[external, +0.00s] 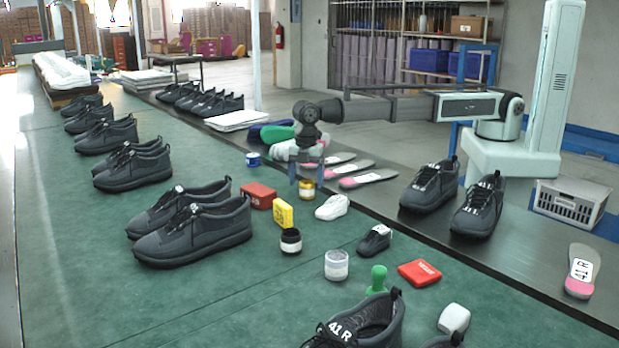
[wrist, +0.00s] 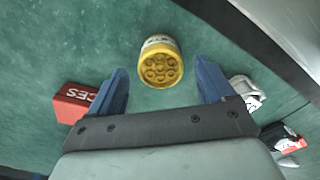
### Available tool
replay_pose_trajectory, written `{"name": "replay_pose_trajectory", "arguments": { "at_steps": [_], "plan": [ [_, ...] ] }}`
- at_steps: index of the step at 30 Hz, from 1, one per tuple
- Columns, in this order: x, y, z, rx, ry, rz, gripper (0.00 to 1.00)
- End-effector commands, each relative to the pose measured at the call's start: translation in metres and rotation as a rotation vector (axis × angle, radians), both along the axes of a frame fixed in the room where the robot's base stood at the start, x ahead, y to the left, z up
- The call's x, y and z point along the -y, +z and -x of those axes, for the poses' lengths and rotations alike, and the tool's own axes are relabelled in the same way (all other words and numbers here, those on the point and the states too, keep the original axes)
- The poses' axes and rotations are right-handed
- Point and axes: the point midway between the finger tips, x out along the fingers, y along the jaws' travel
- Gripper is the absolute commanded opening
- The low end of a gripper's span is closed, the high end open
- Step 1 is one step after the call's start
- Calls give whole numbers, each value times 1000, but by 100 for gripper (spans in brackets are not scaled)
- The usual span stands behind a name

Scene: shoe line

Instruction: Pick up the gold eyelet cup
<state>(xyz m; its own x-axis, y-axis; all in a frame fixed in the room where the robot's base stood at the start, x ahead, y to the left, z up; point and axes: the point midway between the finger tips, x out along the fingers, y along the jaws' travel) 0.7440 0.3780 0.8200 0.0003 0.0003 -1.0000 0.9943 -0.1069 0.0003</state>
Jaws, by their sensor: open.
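The gold eyelet cup (wrist: 161,62) stands on the green table in the wrist view, with round gold pieces showing in its top and a pale label on its side. It also shows in the external view (external: 306,189), just under my gripper. My gripper (wrist: 165,82) is open, with one blue finger to each side of the cup's line.
A black cup (external: 291,241), a white jar (external: 336,265) and a blue cup (external: 253,159) stand nearby. Grey shoes (external: 195,228) stand further left.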

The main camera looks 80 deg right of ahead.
Motion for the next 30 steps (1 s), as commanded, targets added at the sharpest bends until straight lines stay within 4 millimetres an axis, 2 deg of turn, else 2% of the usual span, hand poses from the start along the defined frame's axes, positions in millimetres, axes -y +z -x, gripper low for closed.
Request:
{"name": "replay_pose_trajectory", "arguments": {
  "at_steps": [3,7,15,30],
  "plan": [
    [-1,-18,2,-2,0,2,82],
    [-1,-31,2,-1,0,1,82],
    [-1,-34,1,0,0,0,82],
    [-1,-34,1,0,0,0,34]
  ]
}}
